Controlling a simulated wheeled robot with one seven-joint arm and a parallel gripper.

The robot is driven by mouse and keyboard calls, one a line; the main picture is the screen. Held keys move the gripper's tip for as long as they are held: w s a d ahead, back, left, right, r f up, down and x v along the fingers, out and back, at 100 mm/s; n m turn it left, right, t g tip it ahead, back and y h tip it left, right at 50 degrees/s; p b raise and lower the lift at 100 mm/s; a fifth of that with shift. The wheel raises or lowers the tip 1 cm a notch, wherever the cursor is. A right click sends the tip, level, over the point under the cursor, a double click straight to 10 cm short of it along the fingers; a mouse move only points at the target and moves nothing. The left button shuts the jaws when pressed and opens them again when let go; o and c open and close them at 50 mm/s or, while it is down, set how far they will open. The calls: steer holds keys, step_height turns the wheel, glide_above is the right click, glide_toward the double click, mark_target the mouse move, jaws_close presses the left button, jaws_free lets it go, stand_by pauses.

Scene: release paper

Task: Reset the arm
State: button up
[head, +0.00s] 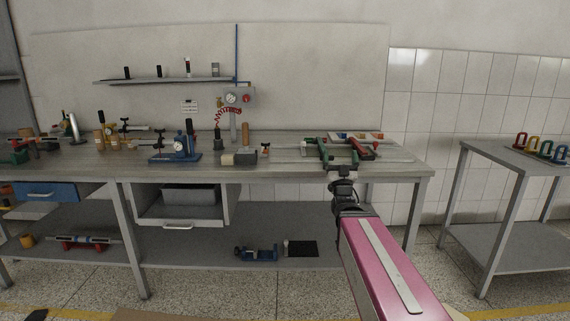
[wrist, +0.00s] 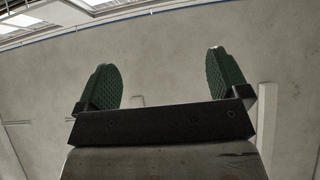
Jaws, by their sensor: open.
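My gripper (wrist: 165,80) shows in the wrist view with its two green ribbed fingers spread wide apart. The gap between them is empty. Behind the fingers in that view are only a plain grey surface and bright window panes at the top left. In the head view my pink arm reaches up from the bottom right toward the right end of the workbench (head: 290,172). Its dark wrist overlaps the bench's front edge in the picture. Green and red parts show just beyond it, and I cannot tell clearly which belong to my gripper.
A wall shelf (head: 165,80) hangs above. A side table (head: 490,155) with colored shackles (head: 541,146) stands at the right. Floor shows between the tables.

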steer(key=w+f+g, duration=0.3)
steer(key=f+g, duration=1.1)
steer(key=f, duration=1.3)
steer(key=s+f+g, duration=1.3)
steer(key=s+f, duration=0.2)
steer(key=s, duration=0.1)
steer(key=shift+s+f+g, duration=0.15)
steer(key=shift+s+g, duration=0.15)
steer(key=shift+s, duration=0.1)
